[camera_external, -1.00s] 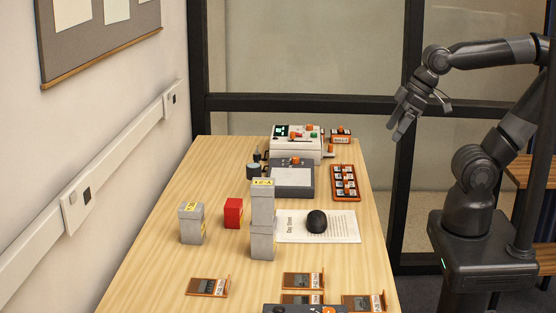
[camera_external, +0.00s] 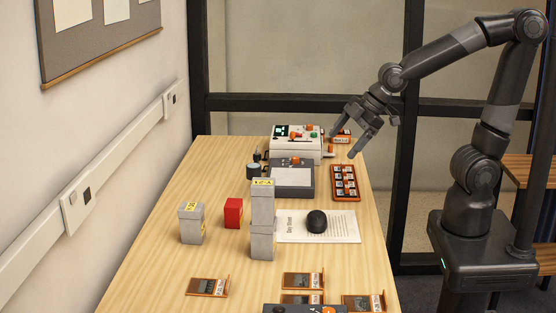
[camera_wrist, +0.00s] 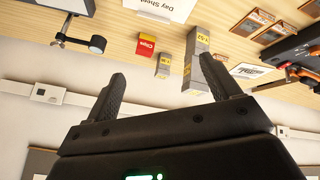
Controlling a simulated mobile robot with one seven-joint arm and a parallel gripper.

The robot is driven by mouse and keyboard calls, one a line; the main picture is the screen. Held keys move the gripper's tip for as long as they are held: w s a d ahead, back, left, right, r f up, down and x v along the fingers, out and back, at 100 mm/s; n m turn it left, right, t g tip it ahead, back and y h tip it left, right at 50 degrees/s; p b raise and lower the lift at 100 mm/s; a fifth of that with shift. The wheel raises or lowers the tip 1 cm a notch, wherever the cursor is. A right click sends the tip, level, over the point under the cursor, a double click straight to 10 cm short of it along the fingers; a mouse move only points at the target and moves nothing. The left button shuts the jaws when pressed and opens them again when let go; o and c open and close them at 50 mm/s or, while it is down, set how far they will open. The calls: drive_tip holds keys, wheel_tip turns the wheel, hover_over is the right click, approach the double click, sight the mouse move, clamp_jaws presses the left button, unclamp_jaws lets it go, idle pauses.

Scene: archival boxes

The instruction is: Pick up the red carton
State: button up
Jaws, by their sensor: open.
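The red carton (camera_external: 233,213) is a small red box standing on the wooden table, between a grey box on its left and a stack of grey boxes on its right. My gripper (camera_external: 349,148) is open and empty, above the table's far right edge, well away from the carton. In the wrist view my gripper (camera_wrist: 170,84) has its two fingers spread apart with nothing between them.
An orange tray (camera_external: 344,182) and a machine (camera_external: 297,143) sit farther back.

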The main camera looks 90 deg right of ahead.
drive_tip(key=w+d+f+n+t+h, duration=0.1)
drive_tip(key=w+d+f+n, duration=0.1)
drive_tip(key=w+f+n, duration=0.6)
drive_tip(key=n+t, duration=0.5)
drive_tip(key=n, duration=1.4)
approach(228, 212)
drive_tip(key=shift+h, duration=0.3)
drive_tip(key=d, duration=0.1)
drive_tip(key=d+f, duration=0.1)
drive_tip(key=s+d, duration=0.1)
drive_tip(key=shift+d+f, duration=0.35)
drive_tip(key=shift+d, duration=0.05)
drive_tip(key=shift+w+a+f+n+t, duration=0.1)
drive_tip(key=shift+w+a+n+t, duration=0.25)
drive_tip(key=shift+n, duration=0.55)
drive_tip(key=shift+w+f+y, duration=0.1)
drive_tip(key=shift+w+y, duration=0.15)
drive_tip(key=shift+y, duration=0.15)
drive_tip(key=x, duration=1)
drive_tip(key=shift+f, duration=0.1)
drive_tip(key=c, duration=1.1)
